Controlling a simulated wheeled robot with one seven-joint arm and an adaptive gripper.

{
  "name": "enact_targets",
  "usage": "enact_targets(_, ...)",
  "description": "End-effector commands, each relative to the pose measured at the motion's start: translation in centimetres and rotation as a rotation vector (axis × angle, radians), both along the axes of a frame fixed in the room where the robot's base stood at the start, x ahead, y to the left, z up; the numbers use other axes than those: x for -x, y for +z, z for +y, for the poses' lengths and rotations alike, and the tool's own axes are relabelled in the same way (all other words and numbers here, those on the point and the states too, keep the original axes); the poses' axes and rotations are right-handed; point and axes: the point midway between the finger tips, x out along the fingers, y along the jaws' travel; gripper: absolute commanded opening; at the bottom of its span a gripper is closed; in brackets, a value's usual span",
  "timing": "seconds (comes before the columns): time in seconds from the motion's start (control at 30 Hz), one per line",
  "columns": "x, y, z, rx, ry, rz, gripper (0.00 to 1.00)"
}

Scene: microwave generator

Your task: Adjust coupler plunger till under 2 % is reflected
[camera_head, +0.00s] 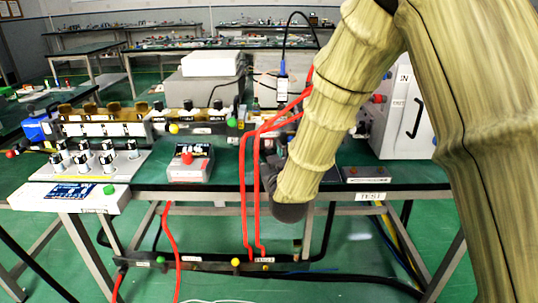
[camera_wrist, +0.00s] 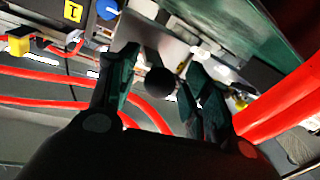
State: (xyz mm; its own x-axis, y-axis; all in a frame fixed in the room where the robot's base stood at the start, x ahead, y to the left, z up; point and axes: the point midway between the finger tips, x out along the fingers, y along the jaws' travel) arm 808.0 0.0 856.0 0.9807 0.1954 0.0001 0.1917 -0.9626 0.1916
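My gripper (camera_wrist: 161,66) shows two dark green fingers in the wrist view, spread apart. A black round knob (camera_wrist: 160,81) sits between them, with gaps on both sides; it may be the coupler plunger's end, but I cannot be certain. In the head view my arm hides most of the gripper (camera_head: 270,173) and whatever is in front of it. The waveguide line (camera_head: 110,129) runs along the bench, with a yellow knob (camera_head: 173,128) and a green knob (camera_head: 232,122). A control panel (camera_head: 72,191) has a small lit display, too small to read.
Red hoses (camera_head: 243,195) hang close beside my gripper and also cross the wrist view (camera_wrist: 60,77). A small meter box (camera_head: 190,168) stands on the bench to the left. A pipe rail (camera_head: 205,265) runs below the bench.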

Motion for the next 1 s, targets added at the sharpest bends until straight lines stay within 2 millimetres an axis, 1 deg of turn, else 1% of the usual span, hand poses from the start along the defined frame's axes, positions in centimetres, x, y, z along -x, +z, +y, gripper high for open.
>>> enact_targets(0.2, 0.2, 0.0, 0.0, 0.000, 0.000, 0.000, 0.49)
enact_targets(0.33, 1.1, 0.0, -0.2, 0.000, 0.000, 0.000, 0.49)
enact_targets(0.47, 3.0, 0.0, -0.6, 0.001, 0.000, 0.001, 0.49)
enact_targets(0.7, 7.4, 0.0, -1.5, 0.000, 0.000, 0.001, 0.49)
enact_targets(0.8, 9.0, 0.0, -1.8, 0.000, 0.001, 0.001, 0.49)
enact_targets(1.0, 11.1, 0.0, -2.2, 0.000, 0.001, 0.001, 0.49)
